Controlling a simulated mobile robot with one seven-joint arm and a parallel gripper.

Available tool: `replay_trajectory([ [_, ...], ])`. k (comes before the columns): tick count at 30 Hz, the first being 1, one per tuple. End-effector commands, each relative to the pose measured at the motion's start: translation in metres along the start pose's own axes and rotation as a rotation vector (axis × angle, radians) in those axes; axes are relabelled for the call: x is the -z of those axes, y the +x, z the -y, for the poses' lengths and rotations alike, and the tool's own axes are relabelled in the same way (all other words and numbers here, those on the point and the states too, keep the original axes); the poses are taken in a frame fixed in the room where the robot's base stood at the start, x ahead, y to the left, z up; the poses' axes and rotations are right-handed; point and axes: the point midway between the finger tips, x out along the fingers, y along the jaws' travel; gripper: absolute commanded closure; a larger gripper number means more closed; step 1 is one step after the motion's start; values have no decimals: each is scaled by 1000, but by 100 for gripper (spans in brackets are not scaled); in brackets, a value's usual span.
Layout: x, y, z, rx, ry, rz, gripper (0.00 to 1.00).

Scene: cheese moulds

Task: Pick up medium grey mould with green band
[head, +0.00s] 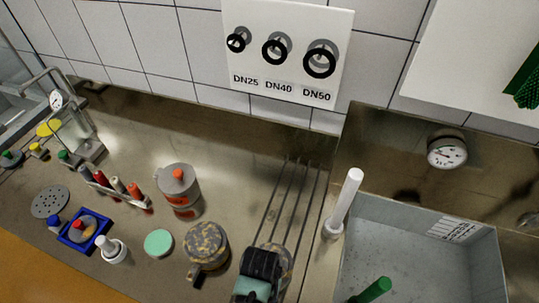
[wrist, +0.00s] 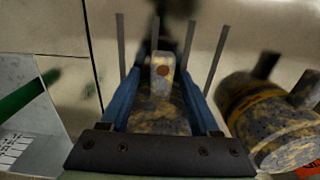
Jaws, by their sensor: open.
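A mottled grey and yellowish mould (wrist: 158,108) with a pale upright lug bearing a brown dot sits between the blue fingers of my gripper (wrist: 160,78) in the wrist view. The fingers are open, one on each side of it; I cannot tell whether they touch it.
A similar mottled mould (head: 207,243) with a dark handle stands close to the left; the wrist view shows its yellow band (wrist: 258,103). A grey canister (head: 178,183) stands behind. A white upright rod (head: 345,200) and a sink (head: 420,215) lie right. Dark drain grooves (head: 290,200) run behind my gripper.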

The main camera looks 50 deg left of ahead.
Motion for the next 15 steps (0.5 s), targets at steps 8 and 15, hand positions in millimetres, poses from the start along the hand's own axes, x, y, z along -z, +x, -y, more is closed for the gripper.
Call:
replay_trajectory([
  [8,0,0,0,0,0,-1,66],
  [15,0,-1,0,0,0,-1,100],
])
